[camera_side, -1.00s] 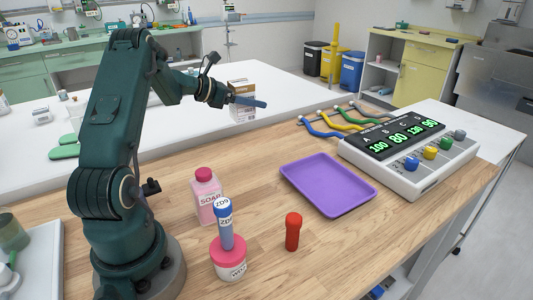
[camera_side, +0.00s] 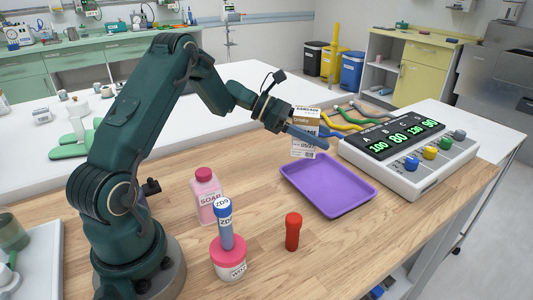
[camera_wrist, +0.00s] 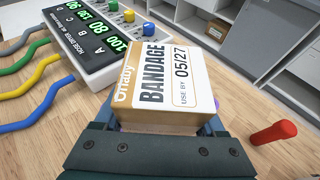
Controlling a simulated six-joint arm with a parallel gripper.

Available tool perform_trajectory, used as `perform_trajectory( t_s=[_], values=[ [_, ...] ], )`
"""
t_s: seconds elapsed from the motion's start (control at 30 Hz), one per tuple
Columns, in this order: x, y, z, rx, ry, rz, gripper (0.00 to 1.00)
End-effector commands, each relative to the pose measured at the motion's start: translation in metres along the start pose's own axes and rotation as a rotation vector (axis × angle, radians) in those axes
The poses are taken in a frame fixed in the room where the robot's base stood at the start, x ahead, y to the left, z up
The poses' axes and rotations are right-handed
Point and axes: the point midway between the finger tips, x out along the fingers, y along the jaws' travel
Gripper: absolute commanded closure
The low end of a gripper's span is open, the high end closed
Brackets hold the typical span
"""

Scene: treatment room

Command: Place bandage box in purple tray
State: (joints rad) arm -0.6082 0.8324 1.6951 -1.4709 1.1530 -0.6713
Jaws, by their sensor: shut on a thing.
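The bandage box (camera_side: 304,134) is white and tan with printed text. My gripper (camera_side: 308,138) is shut on it and holds it up near the back left edge of the purple tray (camera_side: 327,185). In the wrist view, the box (camera_wrist: 160,80) sits between my fingers (camera_wrist: 160,124) with its "BANDAGE" label showing. The purple tray is empty and lies flat on the wooden table. In the wrist view the box and gripper hide nearly all of the tray.
A device with a display (camera_side: 408,155) stands right of the tray, with coloured hoses behind. A red tube (camera_side: 293,231), a pink soap bottle (camera_side: 206,196) and a pink-lidded jar (camera_side: 229,258) with a blue tube (camera_side: 225,225) on top stand in front and left.

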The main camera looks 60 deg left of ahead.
Motion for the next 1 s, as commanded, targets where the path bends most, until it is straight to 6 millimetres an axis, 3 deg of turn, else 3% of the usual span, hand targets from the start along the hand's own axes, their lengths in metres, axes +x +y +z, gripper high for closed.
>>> perform_trajectory(
  t_s=[0.1,0.3,0.47,0.73,1.0],
  values=[
    [0.032,-0.008,-0.005,0.000,0.000,-0.007,0.87],
    [0.066,-0.014,-0.011,-0.001,-0.001,-0.001,0.87],
    [0.075,-0.015,-0.014,0.000,0.000,0.002,0.87],
    [0.087,-0.015,-0.046,-0.002,-0.001,0.002,0.87],
    [0.088,-0.015,-0.049,0.000,-0.002,0.003,0.87]
  ],
)
